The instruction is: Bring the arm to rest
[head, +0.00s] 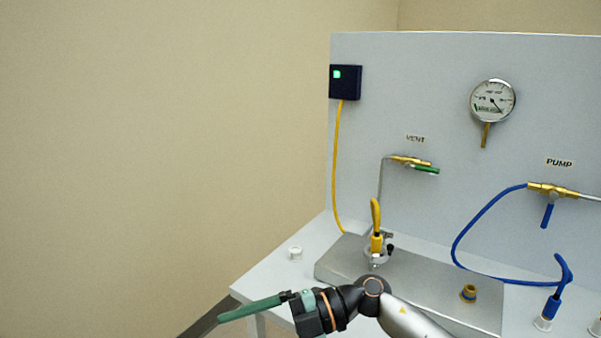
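One of my arms comes in from the bottom edge, right of the middle, and bends to the left. I take it as my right arm. Its gripper (222,318) has long green fingers that point left, over the floor beyond the table's left end. The fingers line up as one bar from here, so I cannot tell whether they are open or shut. Nothing shows held at their tips. My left gripper is not in view.
Behind the arm is a white table (268,276) with a metal box (420,290). A yellow hose (376,215) and a blue hose (470,228) stand near a panel (440,70) with a gauge (492,100) and valves. The space left of the table is free.

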